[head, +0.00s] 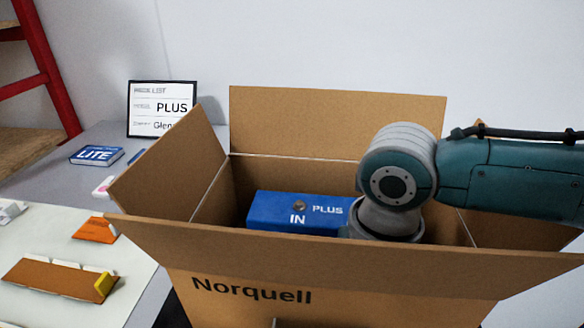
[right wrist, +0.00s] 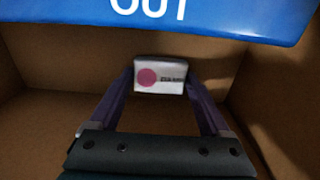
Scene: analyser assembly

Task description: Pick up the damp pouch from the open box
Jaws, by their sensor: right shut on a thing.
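The open cardboard box (head: 330,275), marked Norquell, stands in front of me with its flaps spread. My right arm reaches down into it, and the gripper is hidden there in the head view. In the right wrist view my right gripper (right wrist: 159,84) is shut on a small white pouch (right wrist: 172,88) with a magenta dot and small blurred print. The pouch sits between the fingertips, inside the box. The pouch is hidden in the head view. My left gripper is not in view.
A blue block (head: 270,222) marked IN and PLUS lies in the box, left of my right wrist. A blue face marked OUT (right wrist: 215,15) is close beyond the pouch. Cardboard walls surround the gripper. Left are a sign (head: 161,121), a blue LITE box (head: 97,155) and orange-brown parts.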

